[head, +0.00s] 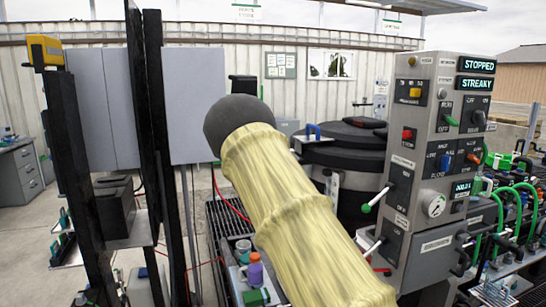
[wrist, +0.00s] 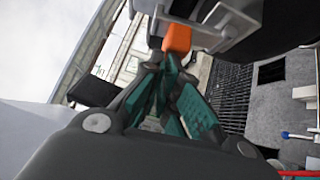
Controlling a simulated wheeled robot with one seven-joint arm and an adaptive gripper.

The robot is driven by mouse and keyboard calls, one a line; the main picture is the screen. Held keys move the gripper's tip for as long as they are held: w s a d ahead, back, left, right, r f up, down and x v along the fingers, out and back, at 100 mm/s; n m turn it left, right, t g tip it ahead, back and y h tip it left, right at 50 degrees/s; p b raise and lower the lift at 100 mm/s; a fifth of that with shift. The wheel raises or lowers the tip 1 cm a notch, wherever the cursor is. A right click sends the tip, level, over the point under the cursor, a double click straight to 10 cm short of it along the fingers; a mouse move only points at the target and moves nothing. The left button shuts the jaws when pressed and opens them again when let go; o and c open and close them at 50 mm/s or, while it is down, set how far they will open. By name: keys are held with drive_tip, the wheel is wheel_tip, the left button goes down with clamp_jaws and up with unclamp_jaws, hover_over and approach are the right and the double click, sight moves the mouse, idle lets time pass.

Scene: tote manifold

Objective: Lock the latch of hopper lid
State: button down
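The hopper (head: 350,165) with its black lid (head: 345,135) stands right of centre in the head view, partly behind my yellow-sleeved arm. A pale metal latch bracket (head: 331,187) shows on its side. In the wrist view, an orange handle (wrist: 177,38) hangs by a pale metal bracket (wrist: 215,28) under a dark rounded body. My gripper (wrist: 170,63) has its teal-padded fingers drawn together, with the tips right at the handle's lower end. Whether the tips touch or pinch the handle cannot be told. The head view does not show my gripper.
A grey control panel (head: 440,140) with knobs, levers and "STOPPED" and "STREAKY" displays stands right of the hopper. Black posts (head: 150,120) and grey boards rise at left. A bench with bottles (head: 255,270) is at lower centre. Dark floor grating (wrist: 230,95) shows below the bracket.

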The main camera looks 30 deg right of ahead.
drive_tip(key=shift+s+d+r+m+g+y+p, duration=0.15)
drive_tip(key=shift+d+r+m+g+y+p, duration=0.3)
drive_tip(key=shift+p, duration=0.8)
drive_tip(key=shift+m, duration=0.25)
drive_tip(key=w+a+v, duration=0.1)
drive_tip(key=w+v, duration=0.1)
drive_tip(key=v, duration=1)
drive_tip(key=shift+a+f+b, duration=0.2)
drive_tip(key=shift+a+b, duration=0.2)
drive_tip(key=shift+a, duration=0.1)
